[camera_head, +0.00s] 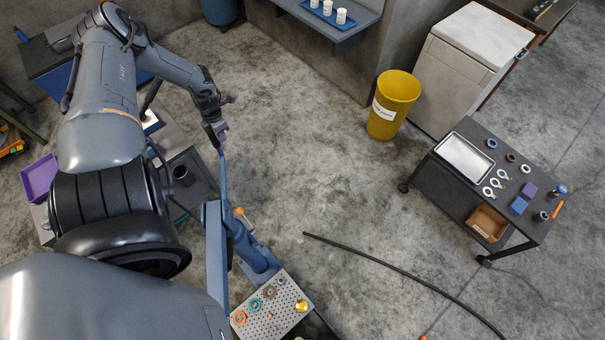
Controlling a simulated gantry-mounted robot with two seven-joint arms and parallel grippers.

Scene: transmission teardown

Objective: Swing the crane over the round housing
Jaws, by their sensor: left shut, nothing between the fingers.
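A blue crane (217,255) stands at the lower middle, with an upright post and a slim blue bar rising from it. My left gripper (221,138) is at the upper end of that bar. It is shut with nothing between its fingers; I cannot tell whether it touches the bar. An orange knob (240,211) shows beside the post. I cannot make out the round housing for certain; my left arm covers much of the left side. My right gripper is not in view.
A perforated plate (285,325) holding rings and a gold part is below the crane. A dark bench (205,187) with a dark cup is at left, near a purple bin (39,177). A black hose (390,268) crosses the floor. A parts cart (440,162) and yellow bin (393,103) stand right.

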